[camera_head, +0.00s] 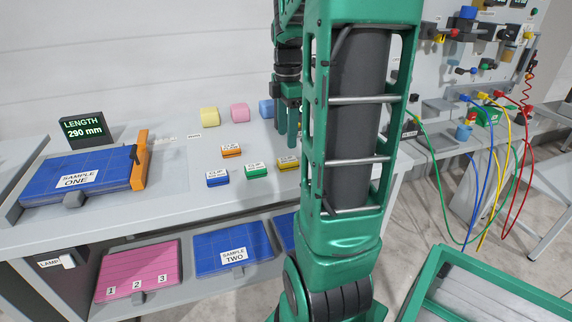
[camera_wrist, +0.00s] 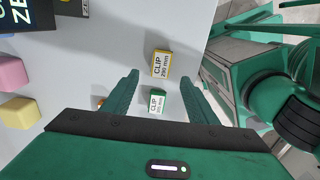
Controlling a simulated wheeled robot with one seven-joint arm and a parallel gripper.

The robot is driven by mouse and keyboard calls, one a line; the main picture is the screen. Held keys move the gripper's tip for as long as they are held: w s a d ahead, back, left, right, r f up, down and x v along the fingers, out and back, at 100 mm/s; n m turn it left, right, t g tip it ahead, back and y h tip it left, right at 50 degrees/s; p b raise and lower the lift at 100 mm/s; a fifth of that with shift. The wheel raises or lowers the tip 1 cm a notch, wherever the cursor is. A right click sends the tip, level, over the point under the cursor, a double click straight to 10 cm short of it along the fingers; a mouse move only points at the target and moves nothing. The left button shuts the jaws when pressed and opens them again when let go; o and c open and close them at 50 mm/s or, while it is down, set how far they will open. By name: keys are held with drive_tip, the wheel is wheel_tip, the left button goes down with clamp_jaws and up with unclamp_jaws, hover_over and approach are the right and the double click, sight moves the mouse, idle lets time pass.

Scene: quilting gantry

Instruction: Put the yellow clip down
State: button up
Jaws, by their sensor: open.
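The yellow clip (camera_head: 287,164) rests on the white table, partly hidden behind my arm in the head view. In the wrist view the yellow clip (camera_wrist: 162,66), with a white label, lies just beyond the fingertips, roughly centred between them. My gripper (camera_wrist: 160,80) is open and empty, its fingers apart and pointing toward the table. In the head view my gripper (camera_head: 289,125) is above and behind the clip, partly covered by my arm. I see no contact with the clip.
A green clip (camera_head: 256,171), a blue clip (camera_head: 217,179) and an orange clip (camera_head: 231,151) lie to its left. Yellow, pink and blue blocks stand farther back. The Sample One board (camera_head: 70,183) lies at the left. Bare table lies between that board and the clips.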

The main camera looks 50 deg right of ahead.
sight(288, 160)
drive_tip(key=shift+s+f, duration=0.2)
drive_tip(key=shift+f, duration=4.15)
drive_tip(key=c, duration=1.2)
drive_tip(key=shift+c, duration=0.2)
drive_tip(key=shift+r, duration=0.15)
